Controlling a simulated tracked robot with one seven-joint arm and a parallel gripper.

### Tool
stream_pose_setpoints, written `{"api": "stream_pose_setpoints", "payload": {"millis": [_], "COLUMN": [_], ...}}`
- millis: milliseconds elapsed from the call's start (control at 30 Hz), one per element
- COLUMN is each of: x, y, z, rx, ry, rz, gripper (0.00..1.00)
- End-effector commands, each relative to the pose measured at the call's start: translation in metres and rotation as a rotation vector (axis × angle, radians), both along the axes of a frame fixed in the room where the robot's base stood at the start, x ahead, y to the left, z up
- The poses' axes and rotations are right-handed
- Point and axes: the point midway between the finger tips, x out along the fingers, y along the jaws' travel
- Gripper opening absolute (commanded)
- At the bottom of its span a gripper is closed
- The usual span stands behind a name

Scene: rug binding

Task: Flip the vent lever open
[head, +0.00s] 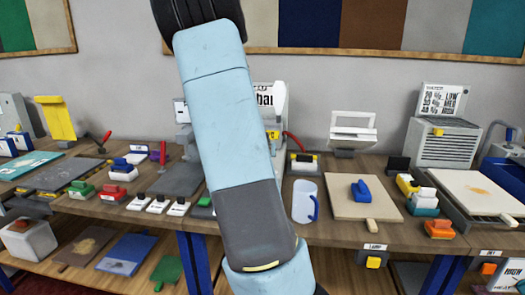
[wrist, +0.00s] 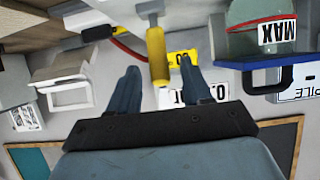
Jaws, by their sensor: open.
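A lever with a thick yellow grip (wrist: 157,56) and a grey mount shows at the upper middle of the wrist view; it looks like the vent lever, though no label confirms this. My gripper (wrist: 160,77) is open, its two dark blue fingers to either side of the grip's free end. A gap shows on both sides, with no visible contact; depth is hard to judge. In the head view my own arm hides the gripper and the yellow grip.
A white framed device (head: 352,131) stands at the back of the bench.

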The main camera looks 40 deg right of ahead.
Motion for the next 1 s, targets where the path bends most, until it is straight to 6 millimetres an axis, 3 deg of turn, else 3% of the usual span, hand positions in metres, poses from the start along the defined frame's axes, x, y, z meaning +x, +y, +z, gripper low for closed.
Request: {"api": "stream_pose_setpoints", "payload": {"millis": [300, 1000], "x": [-0.020, -0.052], "y": [0.026, 0.064], "z": [0.017, 0.042], "rx": [0.000, 0.000], "ry": [-0.003, -0.006], "rz": [0.002, 0.004], "gripper": [0.49, 0.49]}}
